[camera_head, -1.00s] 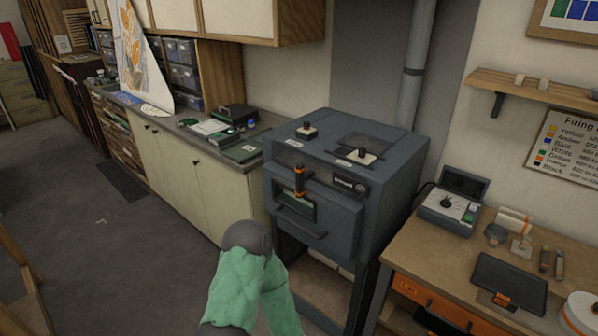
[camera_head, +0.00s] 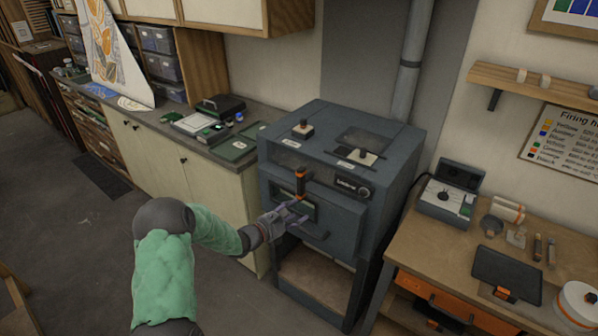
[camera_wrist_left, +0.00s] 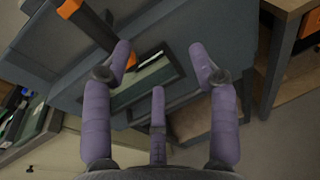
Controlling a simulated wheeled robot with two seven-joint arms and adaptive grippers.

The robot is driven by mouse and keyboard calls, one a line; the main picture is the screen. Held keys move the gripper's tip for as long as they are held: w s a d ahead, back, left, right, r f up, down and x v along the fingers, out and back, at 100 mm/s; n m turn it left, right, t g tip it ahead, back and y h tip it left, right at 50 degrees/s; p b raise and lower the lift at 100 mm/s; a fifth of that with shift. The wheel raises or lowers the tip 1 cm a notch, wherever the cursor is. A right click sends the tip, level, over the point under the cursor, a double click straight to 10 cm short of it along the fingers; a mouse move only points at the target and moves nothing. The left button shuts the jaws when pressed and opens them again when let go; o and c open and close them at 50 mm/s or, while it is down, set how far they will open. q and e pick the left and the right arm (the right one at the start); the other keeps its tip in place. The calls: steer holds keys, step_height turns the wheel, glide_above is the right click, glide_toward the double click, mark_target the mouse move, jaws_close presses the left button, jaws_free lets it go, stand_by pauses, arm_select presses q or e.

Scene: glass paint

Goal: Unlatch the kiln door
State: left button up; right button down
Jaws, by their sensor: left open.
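The grey kiln (camera_head: 335,150) stands against the wall. Its front door (camera_head: 335,215) looks closed, with a small window and a bar handle (camera_head: 312,232). The orange-and-dark latch (camera_head: 300,178) stands upright at the door's upper left. My left gripper (camera_head: 291,213) is open and empty in front of the door, just below the latch and beside the window. In the left wrist view its purple fingers (camera_wrist_left: 162,62) are spread before the window (camera_wrist_left: 148,82). The latch (camera_wrist_left: 90,28) shows there at upper left, outside the fingers; contact cannot be told. My right gripper is out of view.
A workbench (camera_head: 425,238) with a control box (camera_head: 450,195) and a dark tablet (camera_head: 506,273) stands right of the kiln. A cabinet counter (camera_head: 165,125) stands to the left. The floor (camera_head: 70,235) in front is clear.

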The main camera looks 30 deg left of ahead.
mark_target(297, 178)
arm_select(q)
steer(key=w+a+r+n+t+y, duration=0.1)
steer(key=a+r+n+t+y, duration=0.1)
steer(key=a+r, duration=0.4)
steer(key=w, duration=1)
steer(key=shift+w+d+f, duration=0.15)
steer(key=shift+w+d, duration=0.25)
steer(key=shift+c, duration=0.2)
jaws_close()
